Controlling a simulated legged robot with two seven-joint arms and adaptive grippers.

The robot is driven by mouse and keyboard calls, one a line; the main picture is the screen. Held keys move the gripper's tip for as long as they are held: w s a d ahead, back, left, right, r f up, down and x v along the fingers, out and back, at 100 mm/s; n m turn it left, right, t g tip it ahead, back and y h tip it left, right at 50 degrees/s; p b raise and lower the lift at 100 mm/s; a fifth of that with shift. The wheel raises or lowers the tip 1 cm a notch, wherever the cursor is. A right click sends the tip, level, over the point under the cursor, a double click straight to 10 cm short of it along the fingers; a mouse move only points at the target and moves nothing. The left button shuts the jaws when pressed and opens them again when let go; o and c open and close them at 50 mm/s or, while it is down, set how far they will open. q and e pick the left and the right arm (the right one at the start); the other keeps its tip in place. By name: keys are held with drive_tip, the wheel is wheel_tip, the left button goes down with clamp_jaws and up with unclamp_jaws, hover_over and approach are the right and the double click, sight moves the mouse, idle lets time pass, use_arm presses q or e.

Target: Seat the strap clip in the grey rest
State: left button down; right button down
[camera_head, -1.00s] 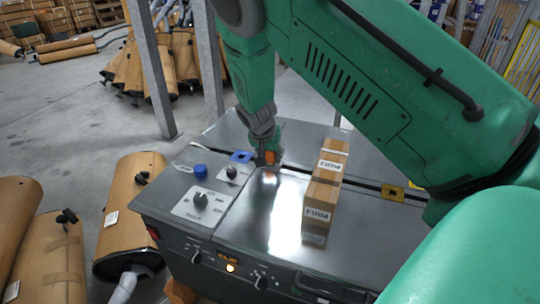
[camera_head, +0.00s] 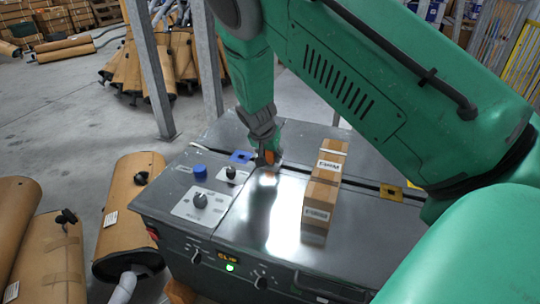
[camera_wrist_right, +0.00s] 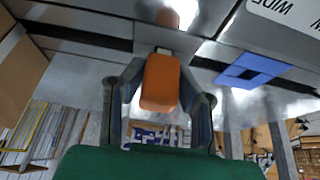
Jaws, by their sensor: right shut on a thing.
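My right gripper (camera_head: 266,158) is low over the dark slot across the metal machine top. In the wrist view my right gripper (camera_wrist_right: 160,95) is shut on an orange block (camera_wrist_right: 159,82), which I take for the strap clip; it shows small in the head view (camera_head: 269,157). A small light grey piece (camera_wrist_right: 163,50) shows at the block's far end, at the slot; I cannot tell if it is the grey rest or how the two touch. My left gripper is not in view.
A taped carton (camera_head: 326,181) stands right of the gripper. Knobs and a blue button (camera_head: 200,171) are at left. A front lamp (camera_head: 230,267) glows green.

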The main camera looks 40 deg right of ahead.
drive_tip(key=shift+f, duration=0.3)
drive_tip(key=c, duration=1.2)
unclamp_jaws()
drive_tip(key=shift+o, duration=0.2)
drive_tip(key=v, duration=1.2)
drive_tip(key=shift+f, duration=0.1)
